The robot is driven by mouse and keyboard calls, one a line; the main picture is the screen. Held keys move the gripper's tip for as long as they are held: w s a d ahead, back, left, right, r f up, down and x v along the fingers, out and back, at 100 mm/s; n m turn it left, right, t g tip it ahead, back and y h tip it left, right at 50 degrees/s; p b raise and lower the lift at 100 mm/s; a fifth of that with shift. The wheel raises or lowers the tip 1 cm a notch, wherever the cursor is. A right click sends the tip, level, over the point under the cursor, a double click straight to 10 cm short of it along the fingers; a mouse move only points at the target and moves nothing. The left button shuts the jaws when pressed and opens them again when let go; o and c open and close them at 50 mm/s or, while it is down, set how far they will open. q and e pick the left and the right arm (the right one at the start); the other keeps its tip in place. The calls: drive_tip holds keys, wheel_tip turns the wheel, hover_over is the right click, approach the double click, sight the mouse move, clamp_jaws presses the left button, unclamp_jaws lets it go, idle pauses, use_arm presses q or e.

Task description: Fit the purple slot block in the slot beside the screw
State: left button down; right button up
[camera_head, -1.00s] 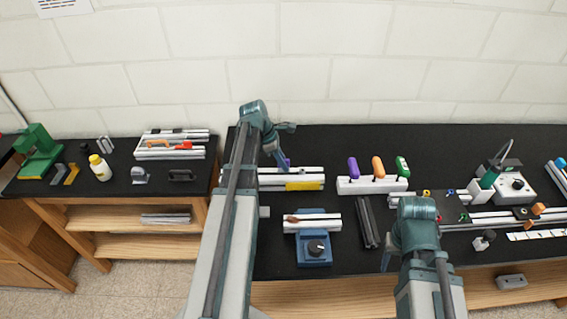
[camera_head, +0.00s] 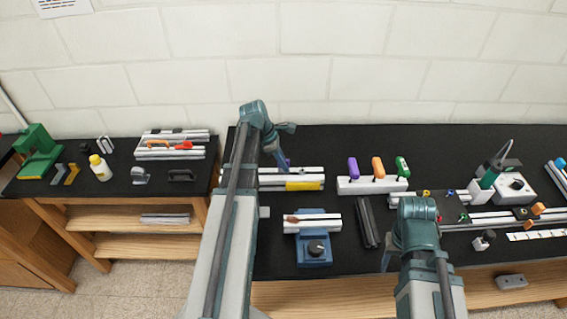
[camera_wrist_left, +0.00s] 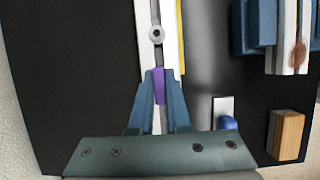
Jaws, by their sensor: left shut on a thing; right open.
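The purple slot block (camera_wrist_left: 159,86) is between the fingertips of my left gripper (camera_wrist_left: 159,80), which is shut on it. The block lines up with the dark slot of a pale extrusion (camera_wrist_left: 143,30); I cannot tell whether it sits in the slot or just above. The round screw (camera_wrist_left: 156,35) is in the same slot, a short gap ahead of the block. In the head view, a bit of purple (camera_head: 288,163) shows at my left gripper (camera_head: 286,158), above the back extrusion (camera_head: 310,170). My right gripper (camera_head: 387,258) is partly hidden by its arm, open, apart from these parts.
A yellow piece (camera_head: 304,185) lies along the extrusion. A blue vise (camera_head: 314,250) holding another extrusion stands in front. A white rack (camera_head: 372,186) with purple, orange and green handles is to the right, near dark bars (camera_head: 368,222). A wooden block (camera_wrist_left: 286,135) shows in the wrist view.

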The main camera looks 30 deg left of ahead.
use_arm(q)
drive_tip(key=shift+f+b, duration=1.15)
drive_tip(key=c, duration=0.8)
unclamp_jaws()
drive_tip(key=p+v, duration=1.2)
drive_tip(key=v, duration=0.2)
drive_tip(key=shift+p, duration=0.4)
drive_tip(key=shift+f, duration=0.15)
